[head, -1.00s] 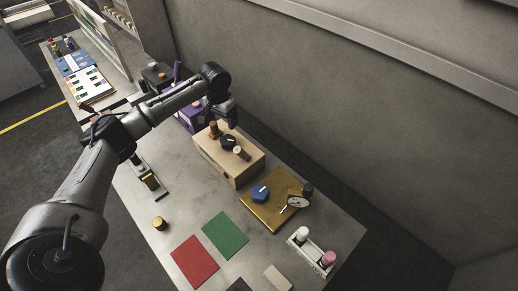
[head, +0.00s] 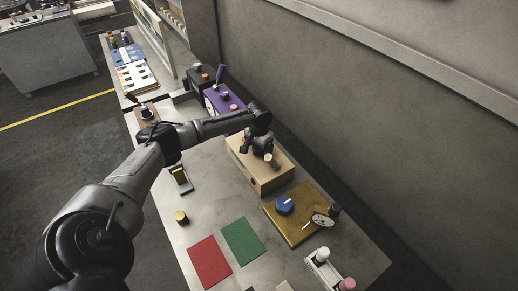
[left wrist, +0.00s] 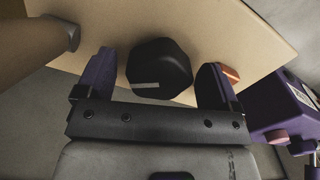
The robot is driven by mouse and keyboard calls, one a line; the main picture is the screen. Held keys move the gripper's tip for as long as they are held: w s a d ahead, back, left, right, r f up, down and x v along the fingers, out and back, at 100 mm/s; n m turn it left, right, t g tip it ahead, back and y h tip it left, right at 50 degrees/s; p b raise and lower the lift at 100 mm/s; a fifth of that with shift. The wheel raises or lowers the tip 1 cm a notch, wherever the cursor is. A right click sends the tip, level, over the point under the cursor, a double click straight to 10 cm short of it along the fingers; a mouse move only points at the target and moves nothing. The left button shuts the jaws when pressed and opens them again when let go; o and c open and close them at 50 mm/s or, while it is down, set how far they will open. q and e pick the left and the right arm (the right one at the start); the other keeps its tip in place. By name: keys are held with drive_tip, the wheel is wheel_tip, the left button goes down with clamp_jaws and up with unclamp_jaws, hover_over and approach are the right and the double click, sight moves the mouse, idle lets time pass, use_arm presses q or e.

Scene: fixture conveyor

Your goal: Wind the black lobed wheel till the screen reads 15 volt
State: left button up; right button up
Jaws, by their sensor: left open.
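The black lobed wheel (left wrist: 159,67) stands on the tan wooden box, with a pale mark on its side towards my gripper. My left gripper (left wrist: 157,74) is open, its two fingers on either side of the wheel with a visible gap at each. In the head view my left gripper (head: 256,146) is over the tan box (head: 268,179) and hides the wheel. No screen reading is legible in either view. My right gripper is in neither view.
A brown-topped post (head: 271,160) stands close beside my left gripper on the box. A purple box (head: 214,100) stands behind. A gold board (head: 290,228) with a blue knob (head: 285,204) lies in front. Green (head: 242,241) and red (head: 209,263) mats lie on the table.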

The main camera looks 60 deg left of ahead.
use_arm(q)
drive_tip(key=shift+f, duration=0.4)
drive_tip(key=shift+c, duration=0.5)
